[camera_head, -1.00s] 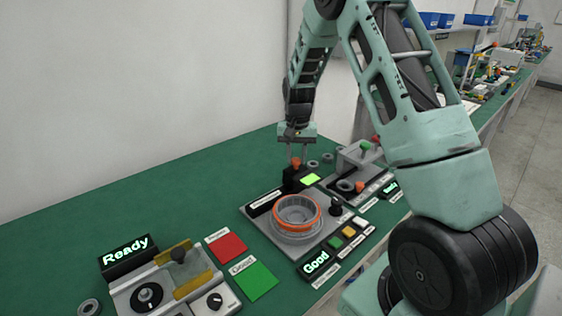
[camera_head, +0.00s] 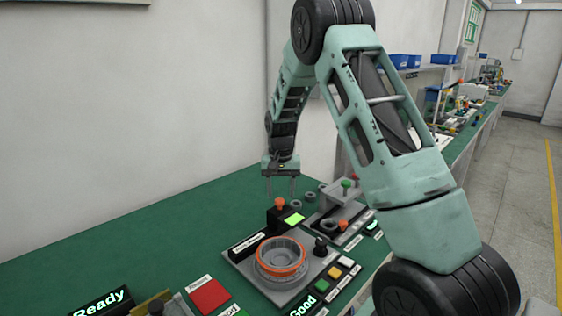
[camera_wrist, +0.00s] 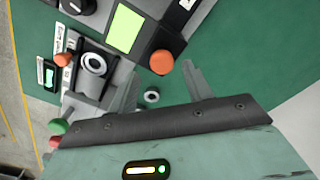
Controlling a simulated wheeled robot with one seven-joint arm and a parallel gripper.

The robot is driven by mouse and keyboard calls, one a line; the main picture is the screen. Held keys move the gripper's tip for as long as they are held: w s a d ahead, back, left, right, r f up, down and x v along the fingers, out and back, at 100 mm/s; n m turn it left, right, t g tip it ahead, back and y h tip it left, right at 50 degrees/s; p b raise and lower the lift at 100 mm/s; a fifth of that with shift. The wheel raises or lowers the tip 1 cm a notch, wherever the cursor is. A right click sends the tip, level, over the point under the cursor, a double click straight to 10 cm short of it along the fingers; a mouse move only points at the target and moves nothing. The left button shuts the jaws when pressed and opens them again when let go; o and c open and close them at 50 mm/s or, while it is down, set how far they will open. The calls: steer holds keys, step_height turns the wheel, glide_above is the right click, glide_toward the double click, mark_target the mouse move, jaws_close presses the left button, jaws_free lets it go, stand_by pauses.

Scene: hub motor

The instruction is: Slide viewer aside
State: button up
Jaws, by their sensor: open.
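A black block with a lit yellow-green screen (camera_head: 294,219) and an orange knob (camera_head: 280,203) stands at the back of the grey station plate; I take it as the viewer. My gripper (camera_head: 281,196) points down above the knob, with its fingers apart and empty. In the wrist view the knob (camera_wrist: 162,62) lies between and just beyond the two fingertips (camera_wrist: 161,76), apart from both. The screen (camera_wrist: 125,28) is beside it. A round grey housing with an orange ring (camera_head: 280,258) sits on the plate in front of the block.
A grey fixture with green and red knobs (camera_head: 345,190) stands to the right, close to my gripper. Push buttons (camera_head: 334,272) and a "Good" display (camera_head: 301,306) are in front. The green bench (camera_head: 150,225) is clear at the left.

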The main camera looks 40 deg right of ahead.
step_height(320, 180, up, 15)
steer(key=shift+r+b, duration=0.15)
steer(key=shift+b, duration=0.3)
stand_by(0.3)
steer(key=s+a+f+n, duration=0.1)
steer(key=s+a+n, duration=0.25)
steer(key=a, duration=0.65)
steer(key=s+a+f+n+y, duration=0.15)
steer(key=s+a, duration=0.25)
steer(key=a, duration=0.6)
steer(key=s+a+f+n, duration=0.1)
steer(key=s+a+n, duration=0.3)
steer(key=a, duration=0.5)
steer(key=s+a+f+n, duration=0.2)
steer(key=s+a+n, duration=0.1)
steer(key=s, duration=0.7)
steer(key=s+a+f+n, duration=0.2)
steer(key=s+a+n, duration=0.2)
steer(key=s, duration=0.5)
steer(key=shift+s+a+f+h, duration=0.15)
steer(key=shift+s+a+h, duration=0.3)
steer(key=shift+a, duration=0.45)
